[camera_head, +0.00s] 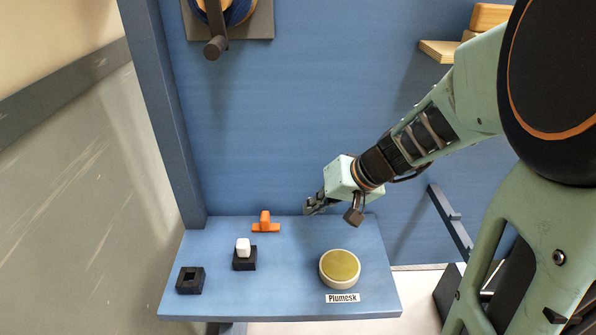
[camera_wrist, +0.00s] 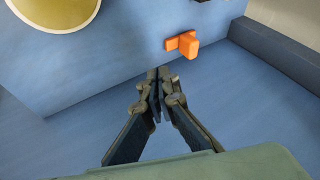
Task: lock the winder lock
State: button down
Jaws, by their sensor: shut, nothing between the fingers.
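A winder (camera_head: 228,12) with a blue spool and a dark crank handle (camera_head: 215,46) is on the blue wall at the top left of the head view, cut off by the frame. An orange T-shaped piece (camera_head: 264,223) is at the back of the blue shelf; it also shows in the wrist view (camera_wrist: 182,45). I cannot tell which part is the winder lock. My gripper (camera_head: 311,208) is shut and empty, near the shelf's back edge, right of the orange piece and apart from it. Its closed fingertips show in the wrist view (camera_wrist: 158,72).
The blue shelf (camera_head: 300,285) holds a black block with a white peg (camera_head: 243,248), an empty black socket (camera_head: 190,280), and a round cream pot with a yellow top (camera_head: 340,268) behind a "Plumesk" label (camera_head: 342,297). A blue post (camera_head: 170,130) stands left. Wooden blocks (camera_head: 440,50) are upper right.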

aim_at(261, 219)
jog(key=x, duration=0.7)
jog(key=shift+a+f+b, duration=0.1)
jog(key=shift+f+b, duration=0.1)
jog(key=shift+b, duration=0.2)
jog(key=a, duration=0.1)
jog(key=a+p, duration=0.1)
jog(key=a, duration=0.1)
jog(key=shift+w+a, duration=0.15)
jog(key=shift+w, duration=0.1)
jog(key=shift+a+f, duration=0.15)
jog(key=shift+a, duration=0.3)
jog(key=shift+a, duration=0.4)
jog(key=a+b, duration=0.1)
jog(key=a, duration=0.3)
jog(key=shift+w, duration=0.1)
jog(key=shift+d, duration=0.2)
